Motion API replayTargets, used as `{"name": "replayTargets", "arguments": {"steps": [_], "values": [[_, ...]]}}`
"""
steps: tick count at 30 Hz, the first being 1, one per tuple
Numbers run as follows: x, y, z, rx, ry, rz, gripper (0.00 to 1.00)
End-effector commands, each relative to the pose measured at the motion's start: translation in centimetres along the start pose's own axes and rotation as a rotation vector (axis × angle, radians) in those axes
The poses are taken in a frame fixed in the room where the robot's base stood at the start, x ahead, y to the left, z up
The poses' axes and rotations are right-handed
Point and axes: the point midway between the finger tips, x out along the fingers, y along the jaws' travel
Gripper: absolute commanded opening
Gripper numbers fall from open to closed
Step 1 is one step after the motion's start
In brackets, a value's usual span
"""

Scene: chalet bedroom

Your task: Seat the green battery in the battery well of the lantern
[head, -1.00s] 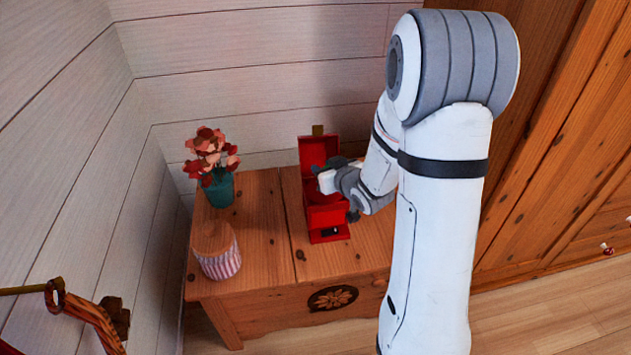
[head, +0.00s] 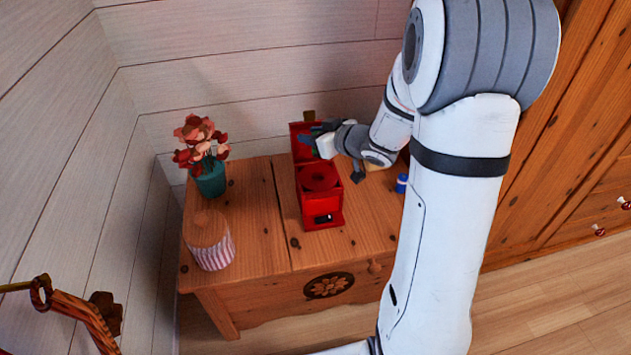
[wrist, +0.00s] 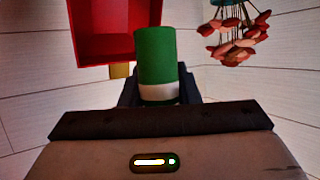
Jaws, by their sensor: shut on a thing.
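The red lantern (head: 323,217) stands on the wooden chest with its lid (head: 302,155) raised at the back. Its round battery well (head: 319,177) faces up and shows no battery in it. My gripper (head: 316,138) is above and behind the well, in front of the raised lid. In the wrist view my gripper (wrist: 158,92) is shut on the green battery (wrist: 155,58), which has a pale band near the jaws. The battery's far end points away from the jaws, apart from the red lid (wrist: 98,32). In the head view the battery is mostly hidden.
A blue cylinder (head: 402,183) stands right of the lantern, and a yellowish thing (head: 373,164) is partly hidden by my arm. A potted red flower (head: 209,178) and a striped jar (head: 210,245) are on the left. Chest top (head: 255,225) is clear between jar and lantern.

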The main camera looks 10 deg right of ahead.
Motion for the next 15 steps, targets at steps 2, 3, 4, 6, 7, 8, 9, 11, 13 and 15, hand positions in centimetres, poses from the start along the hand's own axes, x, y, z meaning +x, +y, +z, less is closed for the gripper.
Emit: {"name": "replayTargets", "arguments": {"steps": [2, 3, 4, 6, 7, 8, 9, 11, 13, 15], "values": [[0.2, 0.0, 0.8, -0.003, -0.004, -0.009, 0.06], [0.5, -0.1, 1.3, -0.003, -0.005, -0.011, 0.06], [0.7, -0.1, 1.8, -0.003, -0.006, -0.011, 0.06], [1.2, -0.1, 3.0, -0.001, -0.005, -0.011, 0.06], [1.4, -0.1, 3.5, -0.002, -0.006, -0.011, 0.06], [1.6, -0.1, 4.0, -0.002, -0.006, -0.011, 0.06], [1.8, -0.1, 4.4, -0.002, -0.006, -0.011, 0.06], [1.9, -0.1, 4.8, -0.003, -0.005, -0.010, 0.06], [2.1, -0.1, 5.3, -0.003, -0.005, -0.010, 0.06], [2.5, -0.1, 6.3, -0.002, -0.005, -0.011, 0.06]]}}
